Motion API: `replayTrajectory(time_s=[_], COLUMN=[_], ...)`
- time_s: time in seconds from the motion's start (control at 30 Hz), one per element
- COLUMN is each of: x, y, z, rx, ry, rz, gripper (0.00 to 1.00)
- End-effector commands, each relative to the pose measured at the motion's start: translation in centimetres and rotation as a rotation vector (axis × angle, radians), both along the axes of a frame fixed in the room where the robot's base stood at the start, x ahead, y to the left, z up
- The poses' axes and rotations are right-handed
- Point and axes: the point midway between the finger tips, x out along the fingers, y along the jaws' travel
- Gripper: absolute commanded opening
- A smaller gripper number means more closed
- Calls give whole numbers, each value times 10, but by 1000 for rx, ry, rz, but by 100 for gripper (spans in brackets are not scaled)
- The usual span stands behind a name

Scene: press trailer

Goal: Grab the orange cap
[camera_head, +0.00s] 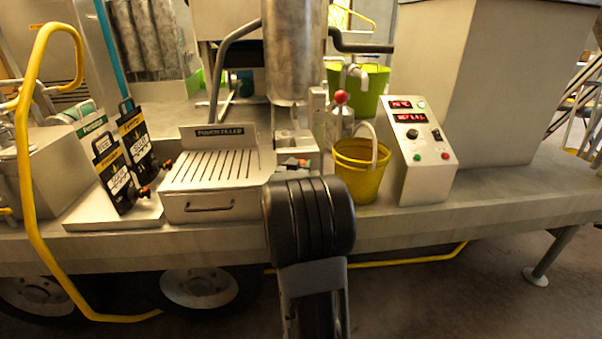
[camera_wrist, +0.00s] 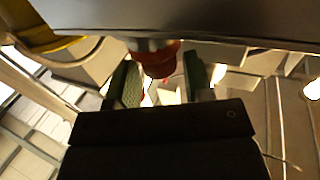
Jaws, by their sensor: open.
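An orange-red cap (camera_wrist: 160,60) shows in the wrist view, below the edge of a large grey metal surface, with a pale metal collar at its upper end. My gripper (camera_wrist: 161,76) is open, with one green-padded finger on each side of the cap in the picture. I see gaps between the pads and the cap; how deep it sits between them is unclear. In the head view a small orange bit (camera_head: 303,163) shows just above my black wrist, which hides my fingers. Orange caps (camera_head: 145,191) also sit on the black pouches (camera_head: 120,183) at the left.
The pouch filler box (camera_head: 210,204) with its slotted top stands left of my wrist. A yellow bucket (camera_head: 357,184) and a control panel (camera_head: 424,165) stand to the right. A yellow rail (camera_head: 29,170) curves at the left. The trailer deck (camera_head: 520,188) is clear at the right.

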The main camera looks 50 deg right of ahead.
Motion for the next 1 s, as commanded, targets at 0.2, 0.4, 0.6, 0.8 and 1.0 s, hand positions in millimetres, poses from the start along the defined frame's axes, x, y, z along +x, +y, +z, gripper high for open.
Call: replayTrajectory(time_s=[0.2, 0.4, 0.6, 0.8, 1.0], x=[9, 9, 9, 9, 9], y=[-17, -18, -18, -18, -18], z=[0, 0, 0, 0, 1], rx=[0, 0, 0, 0, -1], ry=[0, 0, 0, 0, 0], rz=[0, 1, 1, 1, 1], gripper=[47, 47, 33, 14, 8])
